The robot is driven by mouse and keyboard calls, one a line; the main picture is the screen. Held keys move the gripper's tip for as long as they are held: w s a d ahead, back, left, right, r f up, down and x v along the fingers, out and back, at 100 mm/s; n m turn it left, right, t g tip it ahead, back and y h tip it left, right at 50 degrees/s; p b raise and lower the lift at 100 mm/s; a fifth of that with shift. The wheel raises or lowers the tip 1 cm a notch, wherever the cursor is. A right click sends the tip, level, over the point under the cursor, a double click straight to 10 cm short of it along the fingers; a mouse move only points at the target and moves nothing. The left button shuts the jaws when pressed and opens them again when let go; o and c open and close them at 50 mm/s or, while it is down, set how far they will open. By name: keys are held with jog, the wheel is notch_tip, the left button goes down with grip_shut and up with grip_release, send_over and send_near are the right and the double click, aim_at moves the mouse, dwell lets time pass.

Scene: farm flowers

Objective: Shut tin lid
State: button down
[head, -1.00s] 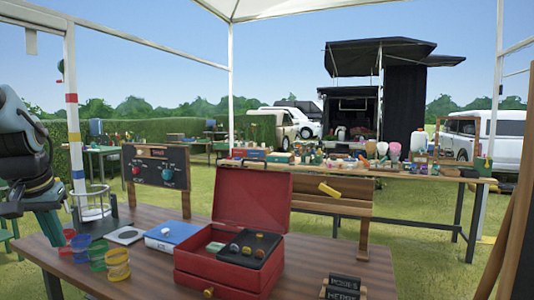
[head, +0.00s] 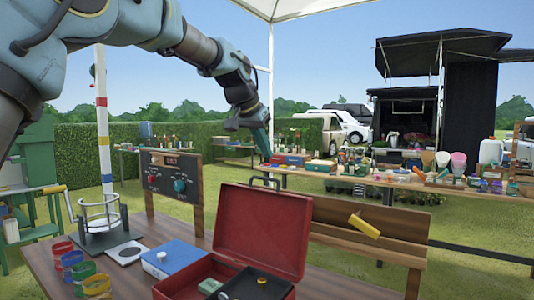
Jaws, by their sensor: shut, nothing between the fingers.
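A red tin box (head: 184,279) stands on the wooden table, cut off by the bottom edge of the head view. Its red lid (head: 262,228) stands open, tilted back at the rear, with a dark handle on its top edge. Inside the tin are a small green item (head: 210,285) and a black tray (head: 255,287). My gripper (head: 265,152) points downward from the arm, above and beyond the lid's top edge in the picture. It is shut and empty, apart from the lid as far as I can tell.
A blue box (head: 168,257) sits left of the tin, with several coloured rings (head: 97,286) further left. A control panel (head: 170,177) on a wooden board stands behind. A wooden rack (head: 370,232) with a yellow item (head: 364,226) is to the right.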

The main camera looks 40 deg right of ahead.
jog(key=f+p, duration=0.1)
jog(key=f, duration=0.1)
jog(key=f+p, duration=0.1)
jog(key=f, duration=0.3)
jog(key=shift+w+d+f+p, duration=0.1)
jog(key=shift+d+f+p, duration=0.05)
jog(key=shift+d+p, duration=0.2)
jog(key=shift+a, duration=0.1)
jog(key=shift+f, duration=0.1)
